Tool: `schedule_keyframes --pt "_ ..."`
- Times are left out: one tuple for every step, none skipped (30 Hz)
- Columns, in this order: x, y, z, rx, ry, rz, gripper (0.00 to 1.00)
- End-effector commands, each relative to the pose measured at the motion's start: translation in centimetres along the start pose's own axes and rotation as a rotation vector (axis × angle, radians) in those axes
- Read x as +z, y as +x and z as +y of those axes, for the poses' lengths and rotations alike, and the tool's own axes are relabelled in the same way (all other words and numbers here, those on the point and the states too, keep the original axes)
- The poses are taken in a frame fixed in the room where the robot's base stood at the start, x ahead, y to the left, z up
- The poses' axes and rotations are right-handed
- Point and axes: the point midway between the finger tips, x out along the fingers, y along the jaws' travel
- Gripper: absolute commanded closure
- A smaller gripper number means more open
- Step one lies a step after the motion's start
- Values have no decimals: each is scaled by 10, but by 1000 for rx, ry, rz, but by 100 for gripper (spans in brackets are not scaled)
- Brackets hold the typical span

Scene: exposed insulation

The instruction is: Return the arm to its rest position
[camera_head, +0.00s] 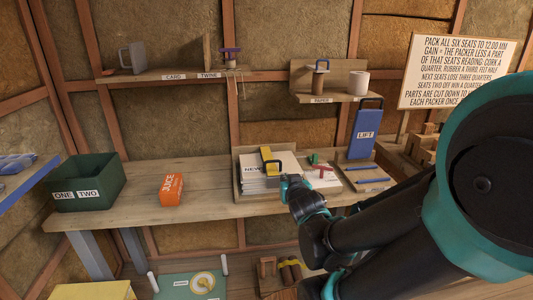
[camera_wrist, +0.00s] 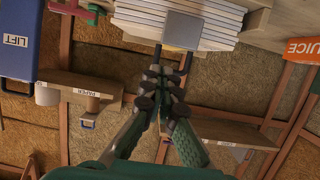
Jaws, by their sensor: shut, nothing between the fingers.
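My arm reaches in from the right in the head view, black with teal bands. My gripper (camera_head: 290,186) is at the front edge of the workbench (camera_head: 210,208), in front of a stack of papers. In the wrist view my gripper (camera_wrist: 162,80) has its fingertips together with nothing between them. The paper stack (camera_head: 257,183) sits in a tray on the bench; it also shows in the wrist view (camera_wrist: 190,20). A yellow-and-black item (camera_head: 269,158) lies on the stack. Whether the fingers touch the stack or tray cannot be told.
A green bin (camera_head: 88,182) and an orange juice carton (camera_head: 171,188) stand on the bench at left. Shelves (camera_head: 185,76) hang on the wall, with a written sign (camera_head: 455,70) at upper right. The bench is bare around the carton.

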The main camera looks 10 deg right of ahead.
Motion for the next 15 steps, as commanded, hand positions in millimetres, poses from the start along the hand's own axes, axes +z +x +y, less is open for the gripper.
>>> schedule_keyframes --pt "10 0 6 18 1 -47 100" --pt "19 0 9 30 2 -85 100" --pt "32 -1 14 47 2 -148 100" --pt "44 -3 18 58 2 -201 100" --pt "56 -6 22 68 2 -257 100" --pt "73 -11 25 77 2 -337 100" --pt "85 -15 27 81 2 -396 100" --pt "97 -21 28 80 2 -455 100" --pt "112 -29 28 77 1 -532 100" --pt "122 -35 28 71 1 -585 100" --pt "131 -42 27 64 1 -637 100" --pt "141 -51 26 52 0 -699 100" --pt "148 -57 24 41 -1 -740 100" --pt "154 -63 22 32 -1 -778 100" --pt "160 -70 20 18 -2 -820 100"
